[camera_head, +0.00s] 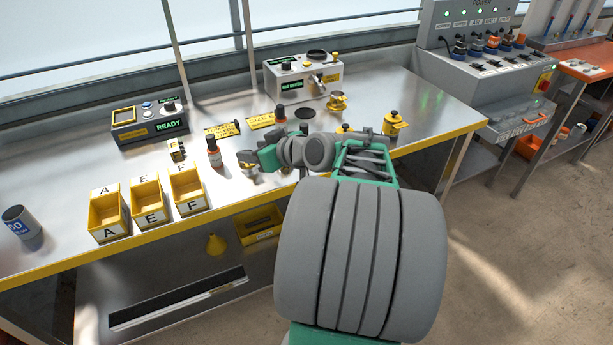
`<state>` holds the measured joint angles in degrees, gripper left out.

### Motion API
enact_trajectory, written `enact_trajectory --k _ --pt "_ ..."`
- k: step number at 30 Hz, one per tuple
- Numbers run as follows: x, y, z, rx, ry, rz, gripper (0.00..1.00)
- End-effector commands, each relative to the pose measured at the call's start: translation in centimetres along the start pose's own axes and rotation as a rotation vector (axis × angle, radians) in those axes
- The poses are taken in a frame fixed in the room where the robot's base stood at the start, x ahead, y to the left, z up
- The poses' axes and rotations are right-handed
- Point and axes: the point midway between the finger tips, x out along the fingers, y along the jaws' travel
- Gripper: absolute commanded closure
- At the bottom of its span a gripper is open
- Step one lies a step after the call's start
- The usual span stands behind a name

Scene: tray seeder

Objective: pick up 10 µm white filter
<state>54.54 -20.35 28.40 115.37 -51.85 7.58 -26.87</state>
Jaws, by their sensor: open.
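I cannot make out a white filter marked 10 µm in the head view; it may be hidden behind my arm or too small to tell. My gripper (250,163) is over the workbench near its front edge, at the left end of my arm. It is open. A small metal and yellow piece shows right at the gripper, and I cannot tell whether they touch. A dark bottle with a reddish band (214,153) stands just left of the gripper.
Yellow bins marked A (108,226), E (151,217) and F (189,204) stand at the front left. A READY box (150,125) and a grey instrument (300,77) stand at the back. A yellow knobbed piece (394,124) is right of my arm. The bench's right end is clear.

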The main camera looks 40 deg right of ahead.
Motion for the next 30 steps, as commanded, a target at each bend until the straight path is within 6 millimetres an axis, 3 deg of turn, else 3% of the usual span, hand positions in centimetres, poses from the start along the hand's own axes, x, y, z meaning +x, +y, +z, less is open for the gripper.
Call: enact_trajectory --k 1,3,6,8,11,24,30 --pt "0.5 4.5 4.0 0.022 0.102 0.054 0.53" --pt "-1.3 8.7 4.8 0.025 0.244 0.115 0.53" --pt "-4.2 12.6 5.4 0.025 0.38 0.188 0.53" --pt "-5.5 13.9 5.5 0.024 0.429 0.218 0.53" --pt "-6.1 14.9 5.0 0.02 0.467 0.237 0.53" --pt "-0.2 16.2 1.7 0.021 0.466 0.234 0.53" --pt "0.1 16.4 1.5 0.022 0.467 0.239 0.53"
